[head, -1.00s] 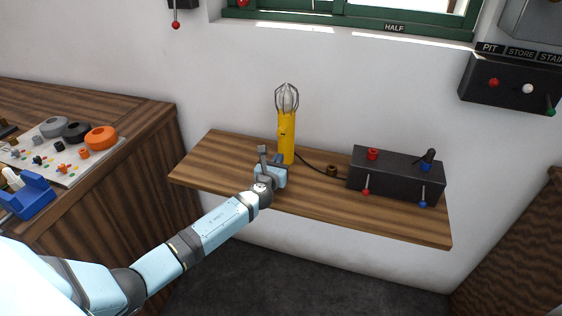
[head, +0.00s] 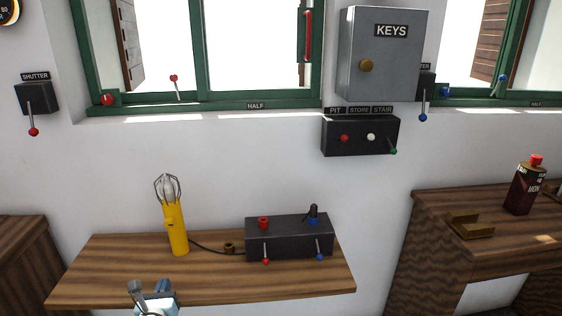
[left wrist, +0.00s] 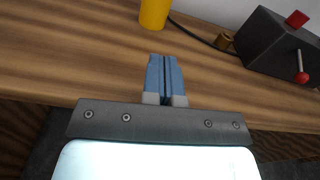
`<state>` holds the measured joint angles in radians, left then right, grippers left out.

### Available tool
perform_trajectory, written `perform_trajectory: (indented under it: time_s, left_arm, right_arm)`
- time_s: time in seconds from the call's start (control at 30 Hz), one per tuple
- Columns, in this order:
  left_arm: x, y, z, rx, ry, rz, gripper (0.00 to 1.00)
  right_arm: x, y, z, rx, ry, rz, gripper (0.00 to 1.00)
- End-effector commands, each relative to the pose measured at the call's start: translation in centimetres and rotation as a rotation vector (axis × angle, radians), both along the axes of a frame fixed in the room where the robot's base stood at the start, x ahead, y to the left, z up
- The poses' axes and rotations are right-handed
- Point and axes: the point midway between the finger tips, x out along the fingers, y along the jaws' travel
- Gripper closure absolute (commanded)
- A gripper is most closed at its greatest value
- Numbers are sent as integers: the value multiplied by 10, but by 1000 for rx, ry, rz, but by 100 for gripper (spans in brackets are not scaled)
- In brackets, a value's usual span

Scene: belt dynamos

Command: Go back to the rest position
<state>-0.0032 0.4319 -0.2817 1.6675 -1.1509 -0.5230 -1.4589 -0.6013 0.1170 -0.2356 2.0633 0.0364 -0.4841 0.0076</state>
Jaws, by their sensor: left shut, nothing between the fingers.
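My left gripper (head: 150,288) shows at the bottom of the head view, in front of the wooden shelf (head: 90,270). In the left wrist view its two blue fingers (left wrist: 165,76) are together with nothing between them. They point toward the shelf, whose wood (left wrist: 70,50) fills much of that view. A yellow caged lamp (head: 174,228) stands upright on the shelf beyond the gripper, apart from it. Its yellow base also shows in the left wrist view (left wrist: 154,14). My right gripper is in neither view.
A dark box (head: 288,238) with red and blue levers stands on the shelf, with a cable running toward the lamp. A switch box (head: 360,137) and a grey KEYS cabinet (head: 385,60) hang on the wall. A wooden desk (head: 430,215) with a dark bottle (head: 526,188) stands at right.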

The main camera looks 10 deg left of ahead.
Motion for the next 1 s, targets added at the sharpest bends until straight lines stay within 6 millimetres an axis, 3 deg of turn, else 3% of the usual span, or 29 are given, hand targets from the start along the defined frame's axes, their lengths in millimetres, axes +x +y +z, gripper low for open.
perform_trajectory:
  time_s: [0.07, 0.17, 0.3, 0.4, 0.6, 0.73, 1.0]
  left_arm:
    - [-22, -18, -22, -210, 27, -2, 100]
    - [-65, -51, -56, -668, 73, 30, 100]
    - [-140, -104, -92, -1428, 134, 188, 100]
    - [-183, -135, -102, -1866, 154, 340, 100]
    - [-249, -180, -102, -2534, 148, 688, 100]
    - [-279, -200, -87, -2859, 113, 923, 100]
    - [-278, -193, -26, -2817, 113, 874, 100]
  right_arm:
    - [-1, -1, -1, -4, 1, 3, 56]
    - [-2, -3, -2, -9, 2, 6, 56]
    - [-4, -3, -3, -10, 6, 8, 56]
    - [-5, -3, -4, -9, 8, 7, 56]
    - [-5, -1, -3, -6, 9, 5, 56]
    - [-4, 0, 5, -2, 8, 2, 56]
    - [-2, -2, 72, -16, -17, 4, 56]
